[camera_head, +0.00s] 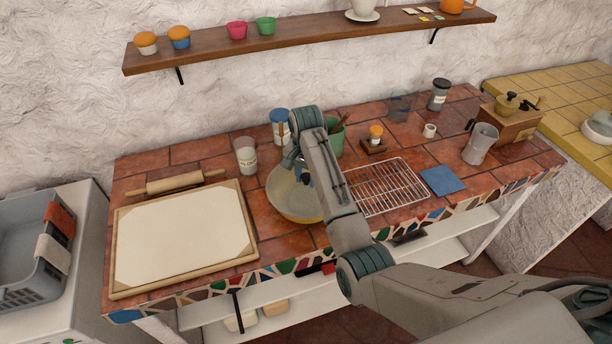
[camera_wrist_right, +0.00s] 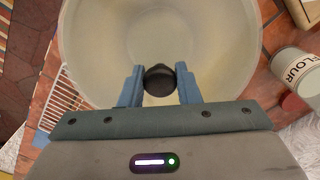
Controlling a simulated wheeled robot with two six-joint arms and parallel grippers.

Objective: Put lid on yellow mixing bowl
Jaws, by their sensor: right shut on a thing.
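The yellow mixing bowl (camera_head: 310,221) stands on the tiled counter, right of the pastry board. A pale, see-through round lid (camera_head: 284,191) is over its mouth, roughly level; I cannot tell if it touches the rim all round. My right gripper (camera_head: 304,176) is above the bowl, shut on the lid's black knob. In the right wrist view the blue fingers of the gripper (camera_wrist_right: 160,88) sit either side of the knob (camera_wrist_right: 159,79), and the lid (camera_wrist_right: 215,40) spreads round it. My right arm hides part of the bowl and lid. My left gripper is not in view.
A pastry board (camera_head: 180,236) and rolling pin (camera_head: 175,182) lie to the left. A flour jar (camera_head: 246,158), blue-and-white tin (camera_head: 279,127) and green crock (camera_head: 336,140) stand behind the bowl. A wire rack (camera_head: 386,187) is close on the right, then a blue cloth (camera_head: 443,180).

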